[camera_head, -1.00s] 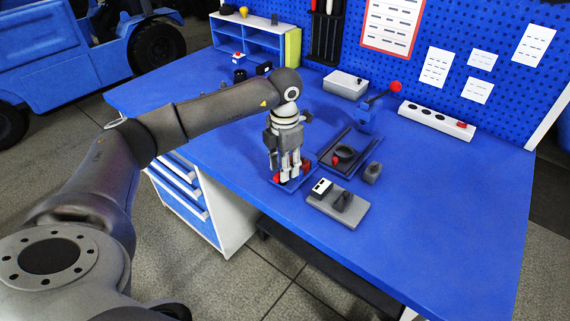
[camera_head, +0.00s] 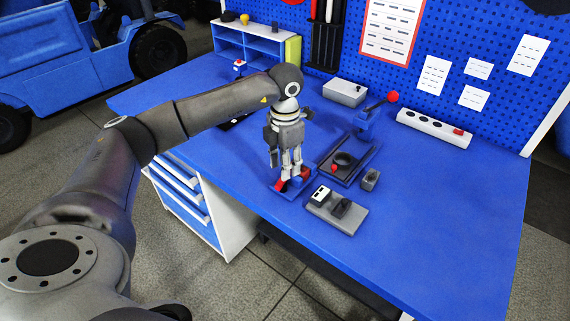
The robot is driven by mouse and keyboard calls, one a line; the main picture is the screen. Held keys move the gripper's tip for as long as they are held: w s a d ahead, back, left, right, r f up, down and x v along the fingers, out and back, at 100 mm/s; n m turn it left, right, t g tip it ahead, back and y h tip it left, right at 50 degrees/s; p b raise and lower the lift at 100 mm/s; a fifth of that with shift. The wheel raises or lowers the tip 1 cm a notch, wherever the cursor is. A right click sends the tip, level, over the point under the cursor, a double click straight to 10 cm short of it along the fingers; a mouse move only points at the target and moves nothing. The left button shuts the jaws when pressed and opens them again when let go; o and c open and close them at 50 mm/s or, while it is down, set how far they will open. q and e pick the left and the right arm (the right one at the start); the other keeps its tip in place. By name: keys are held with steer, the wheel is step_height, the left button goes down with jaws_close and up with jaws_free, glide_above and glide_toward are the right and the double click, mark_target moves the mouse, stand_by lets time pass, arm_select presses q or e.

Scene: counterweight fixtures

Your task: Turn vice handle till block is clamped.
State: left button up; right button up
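My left gripper (camera_head: 291,172) points straight down at the near part of the blue bench, its fingertips at a small blue fixture with red parts (camera_head: 281,186). This fixture looks like the vice, but the gripper covers much of it. I cannot make out its handle or a block in its jaws. The two fingers look close together, and I cannot tell whether they grip anything. A blue lever device (camera_head: 364,124) with a red ball knob (camera_head: 393,97) stands farther back to the right. My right gripper is not in view.
Right of the gripper are a dark tray with a round part (camera_head: 344,160), a small grey block (camera_head: 370,179) and a grey plate with a white-topped box (camera_head: 352,220). A grey box (camera_head: 345,92) and a white button strip (camera_head: 434,128) stand behind. The right side of the bench is clear.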

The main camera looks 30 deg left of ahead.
arm_select(q)
step_height(320, 180, up, 8)
steer(key=p, duration=0.5)
steer(key=shift+r, duration=0.2)
steer(key=shift+a, duration=0.1)
stand_by(0.3)
step_height(320, 180, up, 12)
stand_by(0.7)
